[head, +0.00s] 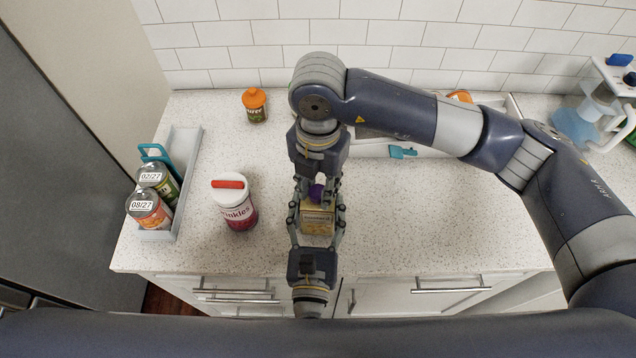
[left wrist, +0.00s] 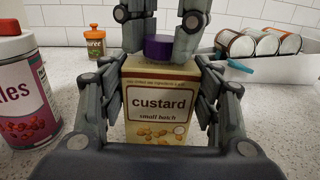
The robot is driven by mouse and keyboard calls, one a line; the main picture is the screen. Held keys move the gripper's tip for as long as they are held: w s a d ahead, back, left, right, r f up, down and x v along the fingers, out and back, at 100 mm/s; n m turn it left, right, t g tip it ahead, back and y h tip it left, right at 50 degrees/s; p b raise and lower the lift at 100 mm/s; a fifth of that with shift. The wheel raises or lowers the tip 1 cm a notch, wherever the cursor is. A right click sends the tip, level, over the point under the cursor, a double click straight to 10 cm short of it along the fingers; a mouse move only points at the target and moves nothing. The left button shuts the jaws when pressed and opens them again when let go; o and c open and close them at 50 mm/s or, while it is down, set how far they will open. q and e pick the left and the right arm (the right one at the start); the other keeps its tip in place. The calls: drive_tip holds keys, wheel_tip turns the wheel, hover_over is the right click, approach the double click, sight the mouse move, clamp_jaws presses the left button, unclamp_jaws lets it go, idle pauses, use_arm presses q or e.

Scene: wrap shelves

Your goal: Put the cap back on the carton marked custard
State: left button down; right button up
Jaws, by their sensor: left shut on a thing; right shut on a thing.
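The custard carton (head: 318,222) is a beige box standing upright on the counter near its front edge. Its "custard" label faces the left wrist view (left wrist: 158,108). My left gripper (head: 317,212) is shut on the carton, one finger on each side. The purple cap (head: 316,192) is held by my right gripper (head: 318,184), which reaches down from above. In the left wrist view the cap (left wrist: 158,48) is at the carton's top, roughly centred. I cannot tell whether it touches or sits on the spout, which is hidden.
A red-and-white jar (head: 236,208) stands left of the carton. A grey tray (head: 188,168) with cans is farther left. An orange-lidded jar (head: 255,104) stands at the back. The counter right of the carton is clear.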

use_arm(q)
drive_tip(key=shift+f, duration=0.1)
use_arm(e)
drive_tip(key=m, duration=0.5)
use_arm(q)
drive_tip(key=shift+a, duration=0.1)
use_arm(e)
drive_tip(key=m, duration=0.4)
drive_tip(key=o, duration=0.7)
drive_tip(key=shift+c, duration=0.2)
drive_tip(key=shift+r, duration=0.1)
drive_tip(key=shift+r, duration=2.15)
drive_tip(key=shift+c, duration=0.4)
